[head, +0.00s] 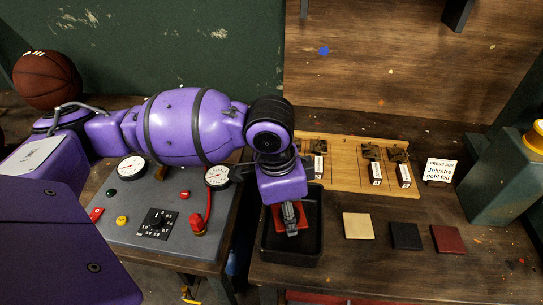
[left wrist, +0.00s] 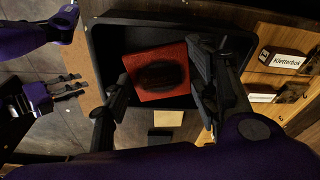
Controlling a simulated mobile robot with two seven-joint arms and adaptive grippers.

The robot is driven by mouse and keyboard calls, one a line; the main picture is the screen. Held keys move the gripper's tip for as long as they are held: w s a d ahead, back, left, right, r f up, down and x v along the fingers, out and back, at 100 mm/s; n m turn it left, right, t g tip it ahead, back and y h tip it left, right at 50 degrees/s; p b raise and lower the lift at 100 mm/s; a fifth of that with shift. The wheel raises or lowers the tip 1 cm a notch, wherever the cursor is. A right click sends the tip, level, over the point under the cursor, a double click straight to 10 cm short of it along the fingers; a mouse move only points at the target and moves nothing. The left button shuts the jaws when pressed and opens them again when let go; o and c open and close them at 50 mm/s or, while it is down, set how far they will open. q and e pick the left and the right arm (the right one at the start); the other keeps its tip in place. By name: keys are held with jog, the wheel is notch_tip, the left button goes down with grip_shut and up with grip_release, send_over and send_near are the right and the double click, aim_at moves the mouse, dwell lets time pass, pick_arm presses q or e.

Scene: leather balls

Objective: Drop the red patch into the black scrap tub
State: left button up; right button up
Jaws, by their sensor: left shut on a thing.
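The red patch (head: 279,224) is a flat square, also seen in the left wrist view (left wrist: 140,62) with a dark oval on its face. My left gripper (head: 291,217) points down and is shut on the patch, which lies between the fingers in the left wrist view. The black scrap tub (head: 312,236) is an open, shallow rectangular box on the bench. Gripper and patch are over its opening; I cannot tell how far the patch is above the floor of the tub. Dark prongs that look like my right gripper (left wrist: 70,86) show at the left of the left wrist view, too small to judge.
Beige (head: 358,226), black (head: 406,236) and dark red (head: 448,239) squares lie right of the tub. A wooden board (head: 340,180) with labelled blocks is behind it. A grey control panel (head: 130,213) with gauges and a red button (head: 198,222) stands left.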

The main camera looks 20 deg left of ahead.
pick_arm(q)
jog(key=o, duration=0.9)
jog(key=shift+w+r, duration=0.15)
jog(key=o, duration=0.3)
jog(key=shift+r, duration=0.3)
jog(key=r, duration=0.3)
jog(key=a+r, duration=0.1)
jog(key=r, duration=0.3)
jog(key=s+r, duration=0.1)
jog(key=r, duration=0.3)
jog(key=shift+s+a+r, duration=0.1)
jog(key=shift+a, duration=0.1)
pick_arm(e)
jog(key=shift+s+f, duration=0.2)
jog(key=shift+s, duration=0.25)
pick_arm(q)
jog(key=shift+s, duration=0.1)
pick_arm(e)
jog(key=shift+s, duration=0.1)
